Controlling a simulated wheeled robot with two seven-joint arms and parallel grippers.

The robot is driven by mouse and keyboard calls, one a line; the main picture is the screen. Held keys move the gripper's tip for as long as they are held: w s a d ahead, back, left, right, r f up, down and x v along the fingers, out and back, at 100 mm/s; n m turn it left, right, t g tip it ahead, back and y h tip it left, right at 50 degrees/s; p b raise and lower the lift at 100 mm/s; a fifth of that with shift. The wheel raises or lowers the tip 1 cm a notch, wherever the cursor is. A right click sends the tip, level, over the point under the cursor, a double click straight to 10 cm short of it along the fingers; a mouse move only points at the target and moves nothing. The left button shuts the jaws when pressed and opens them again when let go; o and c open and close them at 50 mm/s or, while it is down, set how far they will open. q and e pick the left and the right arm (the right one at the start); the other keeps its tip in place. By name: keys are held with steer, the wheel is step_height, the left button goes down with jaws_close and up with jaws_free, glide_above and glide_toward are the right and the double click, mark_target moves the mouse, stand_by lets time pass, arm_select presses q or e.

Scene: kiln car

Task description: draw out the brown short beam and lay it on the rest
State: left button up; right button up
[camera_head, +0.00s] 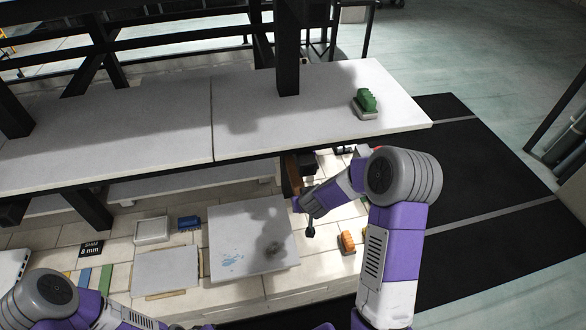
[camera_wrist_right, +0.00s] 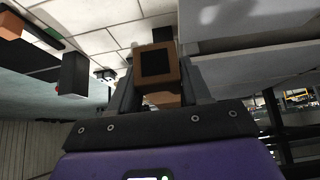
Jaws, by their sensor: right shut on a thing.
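The brown short beam (camera_wrist_right: 171,64) is a square brown tube with a dark opening in its end. In the right wrist view it sits between the two fingers of my right gripper (camera_wrist_right: 160,82), which is shut on it. In the head view the brown beam (camera_head: 293,175) shows just under the front edge of the upper white slab, with my right gripper (camera_head: 298,196) at its near end. Its far end is hidden under the slab. I cannot make out which thing is the rest. My left arm shows at the lower left, but its gripper is out of view.
A black block (camera_head: 307,160) stands close beside the beam. The upper slab (camera_head: 120,125) overhangs the lower deck and bears a green item (camera_head: 366,100). On the lower deck are a white plate (camera_head: 240,225), a blue item (camera_head: 188,222) and an orange item (camera_head: 346,241).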

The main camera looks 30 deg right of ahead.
jaws_close()
steer(key=shift+w+r, duration=0.1)
steer(key=shift+r, duration=0.05)
steer(key=shift+s+a+b, duration=0.1)
steer(key=shift+s+b, duration=0.2)
steer(key=shift+s, duration=0.3)
steer(key=o, duration=1)
jaws_free()
steer(key=shift+s, duration=0.1)
steer(key=shift+o, duration=0.6)
steer(key=shift+s+f, duration=0.15)
steer(key=shift+f, duration=0.1)
steer(key=o, duration=0.4)
steer(key=shift+c, duration=0.2)
steer(key=shift+r, duration=0.1)
steer(key=shift+r, duration=0.1)
